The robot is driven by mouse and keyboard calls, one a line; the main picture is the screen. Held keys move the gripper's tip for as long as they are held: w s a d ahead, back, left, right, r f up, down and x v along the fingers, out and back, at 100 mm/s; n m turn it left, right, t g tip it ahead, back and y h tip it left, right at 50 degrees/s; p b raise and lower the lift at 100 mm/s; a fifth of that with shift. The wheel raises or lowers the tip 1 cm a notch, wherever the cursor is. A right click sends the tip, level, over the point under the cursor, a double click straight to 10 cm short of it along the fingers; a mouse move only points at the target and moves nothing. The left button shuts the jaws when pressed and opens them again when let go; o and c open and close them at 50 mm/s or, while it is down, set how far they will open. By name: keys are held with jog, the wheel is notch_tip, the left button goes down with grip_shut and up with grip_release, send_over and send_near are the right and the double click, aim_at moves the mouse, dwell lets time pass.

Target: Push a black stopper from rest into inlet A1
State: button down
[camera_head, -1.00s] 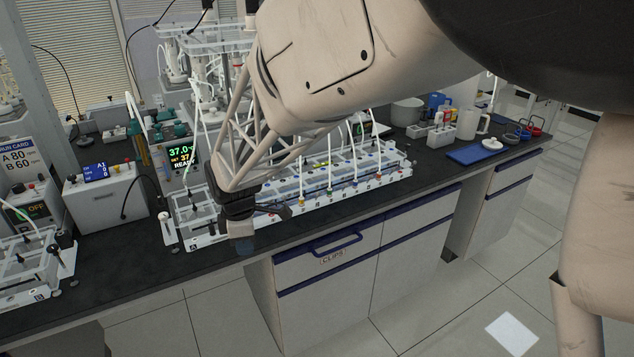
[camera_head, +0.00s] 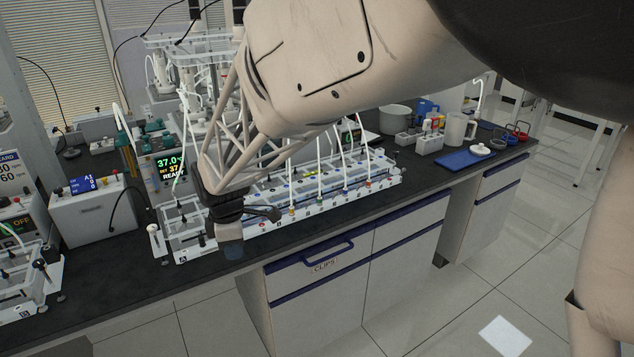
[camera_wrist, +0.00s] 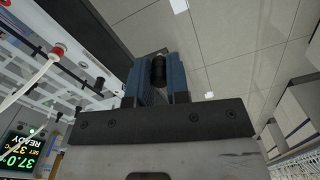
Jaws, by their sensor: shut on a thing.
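The stopper sits between the fingertips, clear of the rack. In the head view the gripper body hides it. The rack's near-left end carries small black fittings, one of them beside the fingers in the wrist view (camera_wrist: 98,84). I cannot tell which opening is inlet A1.
A control box (camera_head: 95,215) and a second rack (camera_head: 25,285) stand at the left. A lit display (camera_head: 170,165) is behind the rack. A blue tray (camera_head: 466,159) and a jug (camera_head: 460,130) are at the far right. Thin white tubes rise from the rack. A drawer front (camera_head: 320,262) lies below the bench.

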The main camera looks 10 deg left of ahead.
jog(key=shift+r, duration=0.25)
jog(key=shift+w, duration=0.1)
dwell(0.3)
jog(key=w+a+f, duration=0.1)
jog(key=w+a, duration=0.1)
jog(key=w, duration=1.8)
jog(key=shift+a, duration=0.2)
jog(key=shift+f, duration=0.2)
jog(key=shift+f, duration=2.3)
jog(key=shift+f, duration=1)
dwell(1.5)
